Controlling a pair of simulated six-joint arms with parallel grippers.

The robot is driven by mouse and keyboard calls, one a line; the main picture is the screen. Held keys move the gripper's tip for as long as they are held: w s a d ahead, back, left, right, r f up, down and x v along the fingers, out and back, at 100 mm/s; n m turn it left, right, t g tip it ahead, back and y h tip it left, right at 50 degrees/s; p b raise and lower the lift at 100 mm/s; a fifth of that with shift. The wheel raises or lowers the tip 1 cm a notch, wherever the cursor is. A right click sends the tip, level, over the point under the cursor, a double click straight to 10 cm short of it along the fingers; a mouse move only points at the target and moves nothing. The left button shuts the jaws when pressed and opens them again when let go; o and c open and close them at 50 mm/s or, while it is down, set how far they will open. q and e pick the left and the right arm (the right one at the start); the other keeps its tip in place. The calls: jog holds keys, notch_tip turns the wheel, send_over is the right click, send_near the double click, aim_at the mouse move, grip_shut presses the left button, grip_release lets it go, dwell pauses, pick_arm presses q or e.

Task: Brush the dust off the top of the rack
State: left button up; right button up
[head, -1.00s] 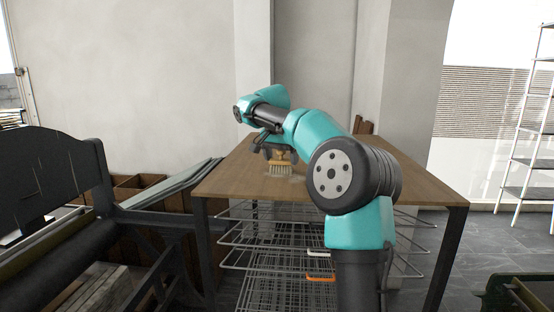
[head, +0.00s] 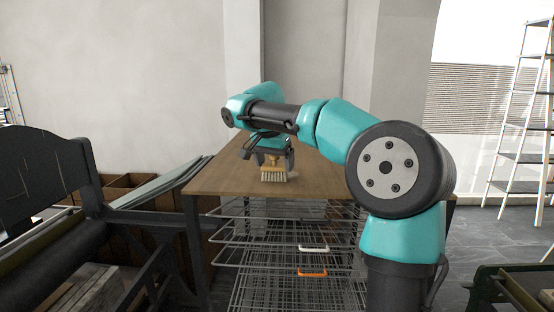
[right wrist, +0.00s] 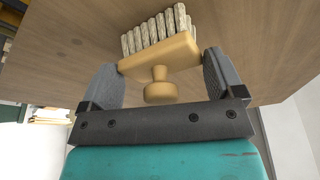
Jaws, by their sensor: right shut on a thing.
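The rack has a flat brown wooden top (head: 219,180) over several wire shelves (head: 265,232). My right gripper (head: 272,158) is shut on a wooden brush (head: 273,174), low over the rack top near its front edge. The pale bristles point down at the top. I cannot tell whether they touch it. In the right wrist view the brush (right wrist: 160,56) sits between the fingers of the gripper (right wrist: 158,66), its round knob toward the palm. The wooden surface (right wrist: 80,50) lies beyond the bristles. I cannot make out dust clearly now. My left gripper is not in view.
A dark press-like machine (head: 45,175) stands at the left, close to the rack. Brown boxes (head: 120,188) are behind it. A white and an orange handle (head: 312,272) show on the wire shelves. A ladder-like shelf (head: 525,130) stands at the far right.

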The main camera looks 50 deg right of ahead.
jog(key=shift+s+a, duration=0.2)
jog(key=shift+s, duration=0.1)
jog(key=shift+s+d, duration=0.4)
jog(key=shift+d, duration=0.25)
jog(key=shift+w+d, duration=1.6)
jog(key=shift+d, duration=0.3)
jog(key=shift+w+d, duration=1)
jog(key=shift+d, duration=0.3)
jog(key=shift+s+d, duration=0.35)
jog(key=shift+s, duration=0.35)
jog(key=shift+s+a, duration=0.85)
jog(key=shift+a, duration=0.25)
jog(key=shift+s+a, duration=0.85)
jog(key=shift+a, duration=0.3)
jog(key=shift+s+a, duration=0.85)
jog(key=shift+a, duration=0.25)
notch_tip(320, 180, up, 6)
jog(key=shift+d+f, duration=0.15)
jog(key=shift+f, duration=0.1)
jog(key=shift+r, duration=1.3)
